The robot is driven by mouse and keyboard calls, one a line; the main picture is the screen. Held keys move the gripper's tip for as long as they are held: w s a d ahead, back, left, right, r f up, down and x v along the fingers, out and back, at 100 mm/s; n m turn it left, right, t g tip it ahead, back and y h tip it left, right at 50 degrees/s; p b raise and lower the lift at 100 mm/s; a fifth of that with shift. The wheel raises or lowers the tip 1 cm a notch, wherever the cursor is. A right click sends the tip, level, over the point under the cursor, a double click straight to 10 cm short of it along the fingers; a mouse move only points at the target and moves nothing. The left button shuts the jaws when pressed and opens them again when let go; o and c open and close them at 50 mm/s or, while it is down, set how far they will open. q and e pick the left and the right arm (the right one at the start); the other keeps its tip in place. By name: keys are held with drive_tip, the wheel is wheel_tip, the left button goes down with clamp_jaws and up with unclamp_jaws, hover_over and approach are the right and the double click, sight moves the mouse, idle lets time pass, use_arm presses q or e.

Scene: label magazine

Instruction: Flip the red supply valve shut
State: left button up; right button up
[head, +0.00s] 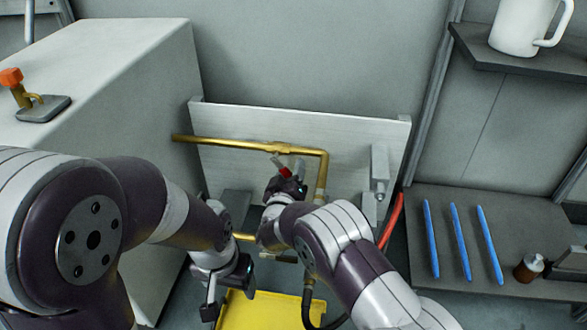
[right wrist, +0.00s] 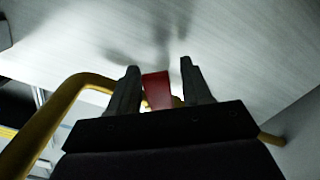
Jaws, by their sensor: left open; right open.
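The red supply valve handle (head: 285,172) sits below the upper brass pipe (head: 235,145) on the pale back panel. My right gripper (head: 288,185) is at the handle in the head view. In the right wrist view the red handle (right wrist: 157,90) stands between the two open fingers of my right gripper (right wrist: 158,82), nearer the left finger; I cannot tell whether they touch. The valve body is mostly hidden. My left gripper (head: 228,295) is open and empty, low in front of the panel, above a yellow tray (head: 245,312).
A white cabinet (head: 110,60) with an orange-topped brass fitting (head: 20,85) stands at left. A grey shelf at right holds several blue sticks (head: 460,242) and a brown bottle (head: 528,268). A white mug (head: 520,25) stands on the upper shelf. A red bar (head: 392,220) leans near the panel.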

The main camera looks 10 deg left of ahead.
clamp_jaws()
drive_tip(key=shift+a, duration=0.1)
drive_tip(key=shift+a+f+m, duration=0.25)
drive_tip(key=shift+a+m, duration=0.1)
drive_tip(key=shift+m, duration=0.55)
drive_tip(key=shift+a+f+m+p, duration=0.25)
drive_tip(key=shift+a+m+p, duration=0.25)
drive_tip(key=shift+m, duration=0.6)
drive_tip(key=shift+a+f+m, duration=0.1)
drive_tip(key=shift+a+m, duration=0.35)
drive_tip(key=shift+m, duration=0.35)
drive_tip(key=shift+a+f+m, duration=0.1)
drive_tip(key=shift+a+m, duration=0.3)
drive_tip(key=shift+m, duration=0.4)
